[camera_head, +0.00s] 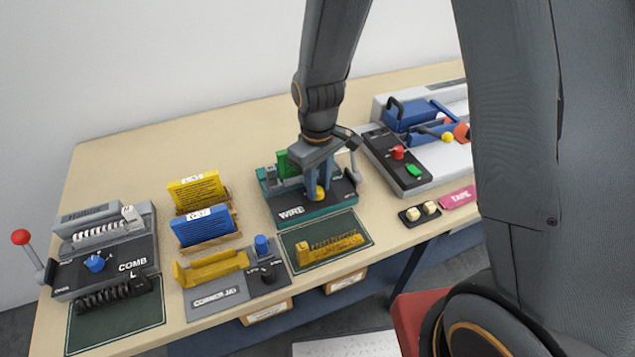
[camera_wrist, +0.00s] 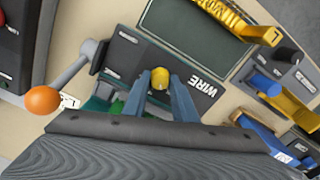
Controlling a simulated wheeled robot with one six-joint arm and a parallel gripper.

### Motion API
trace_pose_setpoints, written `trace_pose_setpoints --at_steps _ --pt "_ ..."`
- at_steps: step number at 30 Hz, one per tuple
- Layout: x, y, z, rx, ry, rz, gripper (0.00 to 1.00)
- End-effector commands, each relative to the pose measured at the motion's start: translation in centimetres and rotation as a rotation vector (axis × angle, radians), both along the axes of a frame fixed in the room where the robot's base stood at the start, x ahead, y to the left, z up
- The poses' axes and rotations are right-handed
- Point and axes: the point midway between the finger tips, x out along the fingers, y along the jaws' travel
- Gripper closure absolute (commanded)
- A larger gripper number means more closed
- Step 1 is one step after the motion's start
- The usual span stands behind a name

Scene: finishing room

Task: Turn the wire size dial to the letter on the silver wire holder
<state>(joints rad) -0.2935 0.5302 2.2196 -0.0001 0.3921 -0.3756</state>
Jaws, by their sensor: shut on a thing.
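The teal-and-black WIRE machine (camera_head: 292,214) stands in the middle of the table. Its yellow dial (camera_head: 319,192) sits on the black top; in the wrist view the dial (camera_wrist: 160,77) shows between my two blue fingertips. My gripper (camera_head: 318,188) points down over the machine and is shut on the dial. The dial's letter marks are too small or hidden to read.
A lever with an orange ball (camera_wrist: 43,100) stands on the machine's side. A yellow comb-like piece (camera_head: 330,245) lies on a green mat in front. The COMB machine (camera_head: 105,262) is at left. A grey machine with a red knob (camera_head: 397,152) is at right.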

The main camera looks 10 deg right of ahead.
Motion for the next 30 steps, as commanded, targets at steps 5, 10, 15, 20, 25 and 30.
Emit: trace_pose_setpoints --at_steps 5,10,15,20,25,30 --pt "-0.05 0.01 0.15 -0.001 0.001 -0.168 0.98" --pt "0.0 0.02 0.15 0.0 0.0 -0.32 0.98" --pt "0.02 0.03 0.13 0.0 -0.001 -0.451 0.98" --pt "0.04 0.03 0.13 0.0 -0.001 -0.544 0.98" --pt "0.05 0.03 0.13 0.0 -0.001 -0.61 0.98" --pt "0.06 0.04 0.12 0.001 -0.002 -0.643 0.98"
